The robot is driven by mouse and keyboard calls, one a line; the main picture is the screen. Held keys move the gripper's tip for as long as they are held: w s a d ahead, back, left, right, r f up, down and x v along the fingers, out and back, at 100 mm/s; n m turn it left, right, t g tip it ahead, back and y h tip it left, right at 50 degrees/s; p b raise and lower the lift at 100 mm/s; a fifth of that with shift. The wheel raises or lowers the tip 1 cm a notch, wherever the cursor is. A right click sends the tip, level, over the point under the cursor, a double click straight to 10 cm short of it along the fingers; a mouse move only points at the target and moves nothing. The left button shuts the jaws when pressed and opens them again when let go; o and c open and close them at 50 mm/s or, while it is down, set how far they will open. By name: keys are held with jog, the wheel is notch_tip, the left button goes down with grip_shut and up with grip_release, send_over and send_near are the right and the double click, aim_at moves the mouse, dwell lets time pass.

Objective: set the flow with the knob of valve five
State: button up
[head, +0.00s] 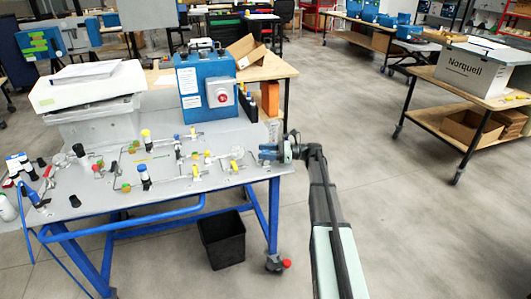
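Several small valves with coloured knobs stand on the grey top of the blue-framed bench (215,204), joined by thin tubing. I see a yellow knob (145,132), a blue knob (177,137), a green knob (126,187), a black knob (78,150) and a yellow knob (234,165) near the right edge. No number is readable, so I cannot tell which is valve five. My gripper (263,152) is at the bench's right edge, pointing left, to the right of the nearest valves and apart from them. Its fingers are too small to tell whether they are open.
A blue box with a red knob (207,85) stands at the back of the bench. A white instrument (88,90) stands at back left. Bottles (15,168) crowd the left edge. A black bin (222,240) is below. Open floor lies to the right, before a cart (460,95).

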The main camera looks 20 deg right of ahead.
jog(key=v, duration=1.3)
jog(key=shift+d, duration=0.4)
jog(key=shift+o, duration=0.2)
jog(key=shift+s, duration=0.1)
